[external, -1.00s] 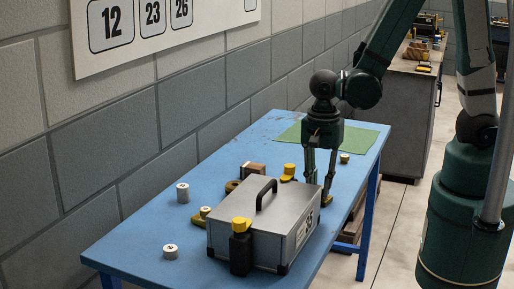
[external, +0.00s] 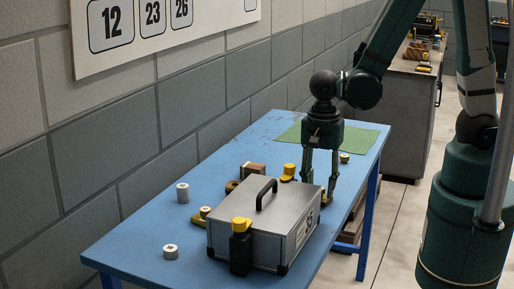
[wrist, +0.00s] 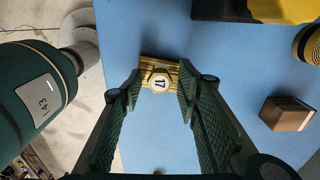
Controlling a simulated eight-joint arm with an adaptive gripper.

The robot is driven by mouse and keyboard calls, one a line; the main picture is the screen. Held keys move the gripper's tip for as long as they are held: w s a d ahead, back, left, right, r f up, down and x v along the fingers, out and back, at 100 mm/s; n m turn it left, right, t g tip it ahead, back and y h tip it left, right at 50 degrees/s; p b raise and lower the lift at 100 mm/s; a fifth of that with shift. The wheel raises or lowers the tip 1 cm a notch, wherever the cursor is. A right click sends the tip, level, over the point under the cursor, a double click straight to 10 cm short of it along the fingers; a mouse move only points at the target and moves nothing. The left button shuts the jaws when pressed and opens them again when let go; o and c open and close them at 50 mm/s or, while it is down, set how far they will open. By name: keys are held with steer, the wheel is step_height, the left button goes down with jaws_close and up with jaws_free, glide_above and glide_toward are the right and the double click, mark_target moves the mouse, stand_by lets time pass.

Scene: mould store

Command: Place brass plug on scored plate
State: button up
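The brass plug (wrist: 160,82), with a white label reading 17, appears to rest on the scored plate (wrist: 150,62), a small gold plate with lines across it, in the wrist view. I cannot tell how well it is seated. My gripper (wrist: 160,95) has a fingertip on each side of the plug, with a small gap showing, and looks open. In the external view my gripper (external: 319,182) is low over the table beside the grey case, which hides part of the spot; the plate and plug there are too small to make out clearly.
The grey case (external: 285,215) with a black handle stands just left of my gripper. A green mat (external: 362,138) lies at the far end.

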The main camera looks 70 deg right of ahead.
step_height(320, 180, up, 12)
steer(key=p, duration=0.2)
steer(key=shift+p, duration=0.4)
stand_by(0.4)
steer(key=shift+r, duration=0.15)
stand_by(0.5)
steer(key=s+d+r+n+t, duration=0.1)
steer(key=d+r+n+t, duration=0.2)
steer(key=d+r+n, duration=0.3)
steer(key=s+d+r+n+t, duration=0.1)
steer(key=d+r+n+t, duration=0.3)
steer(key=r+n, duration=0.6)
steer(key=shift+s+d+r+n, duration=0.3)
steer(key=shift+s+d+n, duration=0.05)
steer(key=shift+d+n, duration=0.65)
stand_by(0.6)
